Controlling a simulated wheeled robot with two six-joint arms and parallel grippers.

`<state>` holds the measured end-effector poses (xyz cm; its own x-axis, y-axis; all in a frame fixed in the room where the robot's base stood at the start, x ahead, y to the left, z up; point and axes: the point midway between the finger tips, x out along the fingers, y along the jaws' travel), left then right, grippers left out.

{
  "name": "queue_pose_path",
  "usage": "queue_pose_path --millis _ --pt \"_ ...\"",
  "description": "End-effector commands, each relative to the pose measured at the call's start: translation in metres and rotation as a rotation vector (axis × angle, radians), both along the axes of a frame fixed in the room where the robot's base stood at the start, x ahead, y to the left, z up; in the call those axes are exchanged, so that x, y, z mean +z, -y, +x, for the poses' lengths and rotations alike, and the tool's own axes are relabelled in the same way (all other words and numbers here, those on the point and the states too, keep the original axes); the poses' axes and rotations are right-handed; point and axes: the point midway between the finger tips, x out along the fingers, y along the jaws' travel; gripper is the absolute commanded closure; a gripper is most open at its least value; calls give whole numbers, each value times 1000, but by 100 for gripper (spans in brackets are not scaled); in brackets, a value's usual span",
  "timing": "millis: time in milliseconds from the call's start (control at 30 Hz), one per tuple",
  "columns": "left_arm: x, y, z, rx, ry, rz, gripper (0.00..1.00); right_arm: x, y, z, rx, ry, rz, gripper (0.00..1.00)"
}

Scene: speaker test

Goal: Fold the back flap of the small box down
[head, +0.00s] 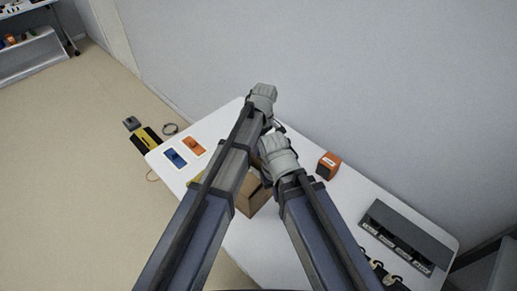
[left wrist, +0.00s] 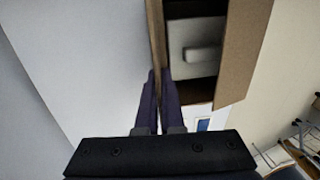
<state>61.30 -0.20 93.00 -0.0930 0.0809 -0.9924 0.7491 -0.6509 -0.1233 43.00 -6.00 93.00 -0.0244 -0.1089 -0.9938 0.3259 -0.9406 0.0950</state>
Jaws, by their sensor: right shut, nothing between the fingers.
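The small box (head: 254,196) is brown cardboard and stands on the white table, largely hidden by my arms in the head view. In the left wrist view, the open box (left wrist: 245,50) shows a pale grey object (left wrist: 193,48) inside. Its back flap (left wrist: 157,35) stands up, seen nearly edge-on, on the wall side. My left gripper (left wrist: 159,75) has its two fingertips close together on either side of the flap's edge, shut on it. In the head view, my left gripper (head: 267,105) is beyond the box. My right gripper (head: 277,155) is shut and empty above the box; its fingertips are hard to make out.
A blue card (head: 175,158) and an orange card (head: 194,147) lie on the table's left part. An orange-and-black box (head: 328,166) stands right of my right gripper. A dark grey rack (head: 408,236) is at the right end. The wall runs close behind the table.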

Motion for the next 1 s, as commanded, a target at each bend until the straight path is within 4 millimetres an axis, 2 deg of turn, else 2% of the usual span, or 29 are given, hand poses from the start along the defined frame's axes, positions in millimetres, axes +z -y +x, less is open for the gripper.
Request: queue_pose_path --millis 567,1000 --pt "0 -2 -3 0 27 -24 100 1 0 0 0 0 0 100" --pt "-5 -10 -16 2 252 -220 100 -8 0 0 0 0 0 100"
